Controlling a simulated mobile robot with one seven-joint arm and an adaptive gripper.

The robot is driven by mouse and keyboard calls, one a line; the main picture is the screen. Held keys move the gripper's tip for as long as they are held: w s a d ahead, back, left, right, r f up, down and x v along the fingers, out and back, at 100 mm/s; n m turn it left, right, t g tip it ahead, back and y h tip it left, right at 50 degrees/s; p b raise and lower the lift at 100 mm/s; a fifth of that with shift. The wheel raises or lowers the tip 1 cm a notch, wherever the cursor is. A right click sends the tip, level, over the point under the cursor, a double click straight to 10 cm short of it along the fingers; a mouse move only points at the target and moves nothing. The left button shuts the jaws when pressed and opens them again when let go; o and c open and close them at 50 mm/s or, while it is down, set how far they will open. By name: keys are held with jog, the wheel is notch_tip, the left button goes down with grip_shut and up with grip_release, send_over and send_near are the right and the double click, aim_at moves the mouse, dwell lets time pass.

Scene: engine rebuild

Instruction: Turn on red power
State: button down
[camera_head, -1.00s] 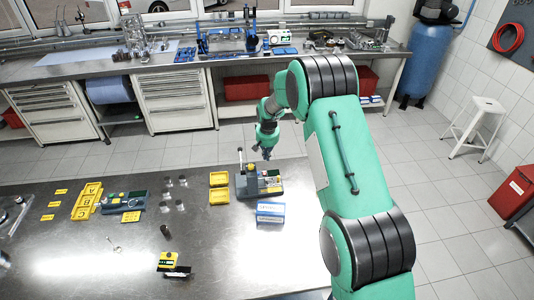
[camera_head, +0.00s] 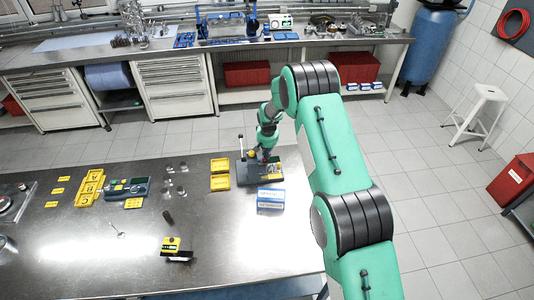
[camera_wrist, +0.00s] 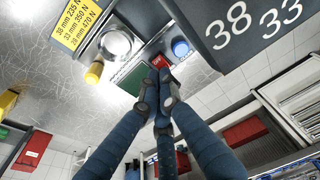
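A grey bench device (camera_head: 247,180) with a small upright post stands on the near metal table in the head view. In the wrist view, a small red switch (camera_wrist: 158,61) with white lettering, too small to read surely, sits beside a green panel (camera_wrist: 132,78). A blue round knob (camera_wrist: 181,48) is just to its right. My gripper (camera_wrist: 164,76) has its blue fingers drawn together, with nothing seen between them. The fingertips are right at the red switch and cover part of it; I cannot tell whether they touch. In the head view my gripper (camera_head: 264,155) is over the device.
The wrist view shows a silver round part (camera_wrist: 115,43), a yellow knob (camera_wrist: 94,73) and a dark block marked 38 and 33 (camera_wrist: 245,25) close by. Yellow trays (camera_head: 219,181) and a blue-white box (camera_head: 270,200) stand near the device.

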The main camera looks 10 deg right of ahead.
dwell(0.4)
jog(key=b, duration=0.1)
jog(key=f+b, duration=0.1)
jog(key=shift+w+f+b, duration=0.15)
jog(key=shift+w+b, duration=0.15)
jog(key=shift+b, duration=0.1)
jog(key=shift+s, duration=0.15)
jog(key=shift+s+f, duration=0.2)
jog(key=shift+s, duration=0.8)
jog(key=shift+r, duration=0.2)
jog(key=shift+r, duration=0.65)
notch_tip(320, 180, up, 13)
jog(key=s, duration=0.1)
jog(key=shift+s, duration=0.35)
